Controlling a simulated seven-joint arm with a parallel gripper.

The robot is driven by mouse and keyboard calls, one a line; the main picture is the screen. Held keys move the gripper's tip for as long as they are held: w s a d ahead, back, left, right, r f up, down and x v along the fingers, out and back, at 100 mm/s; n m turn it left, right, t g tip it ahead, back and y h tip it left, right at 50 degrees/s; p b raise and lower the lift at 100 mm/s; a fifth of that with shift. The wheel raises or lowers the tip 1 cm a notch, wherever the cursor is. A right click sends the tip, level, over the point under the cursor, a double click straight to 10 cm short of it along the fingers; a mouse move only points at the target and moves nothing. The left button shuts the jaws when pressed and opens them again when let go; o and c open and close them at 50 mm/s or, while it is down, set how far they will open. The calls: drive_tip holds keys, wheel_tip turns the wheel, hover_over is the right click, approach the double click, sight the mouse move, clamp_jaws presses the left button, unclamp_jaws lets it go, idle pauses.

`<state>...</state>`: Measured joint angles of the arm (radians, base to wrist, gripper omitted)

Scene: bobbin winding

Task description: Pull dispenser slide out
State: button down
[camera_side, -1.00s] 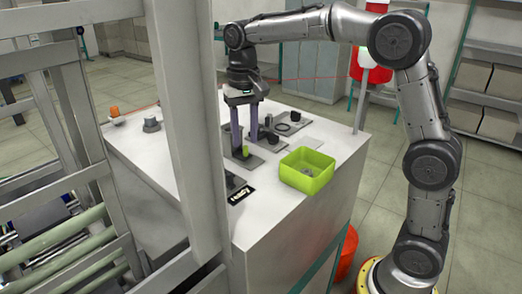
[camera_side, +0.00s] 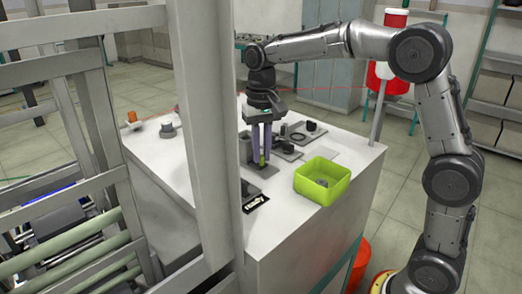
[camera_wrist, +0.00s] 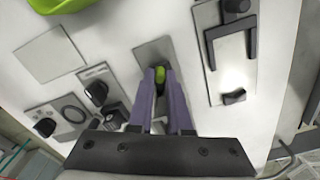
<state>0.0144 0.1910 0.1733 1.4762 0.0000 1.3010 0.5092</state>
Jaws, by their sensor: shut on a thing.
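My gripper (camera_side: 262,158) points down over the white table, its two purple fingers close together around a small green knob. The knob (camera_side: 262,160) stands at a grey plate (camera_side: 268,171) and shows only in part between the fingers. In the wrist view the green knob (camera_wrist: 160,75) sits between the fingertips (camera_wrist: 160,84), above a dark part mostly hidden by the fingers. The grey plate (camera_wrist: 152,50) extends beyond the fingertips there. I cannot tell how far the dispenser slide is out.
A green bin (camera_side: 322,181) stands near the table's front right. Plates with black fittings (camera_wrist: 97,93) and a ring lie close by, and a bracketed plate (camera_wrist: 230,60) lies right of my fingers. A frame post (camera_side: 205,140) stands in front. An orange spool (camera_side: 132,117) sits far left.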

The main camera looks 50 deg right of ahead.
drive_tip(key=shift+s, duration=0.55)
drive_tip(key=shift+s+a, duration=0.1)
drive_tip(key=shift+s, duration=1.05)
drive_tip(key=shift+s+a, duration=0.1)
drive_tip(key=shift+s, duration=0.75)
idle(0.7)
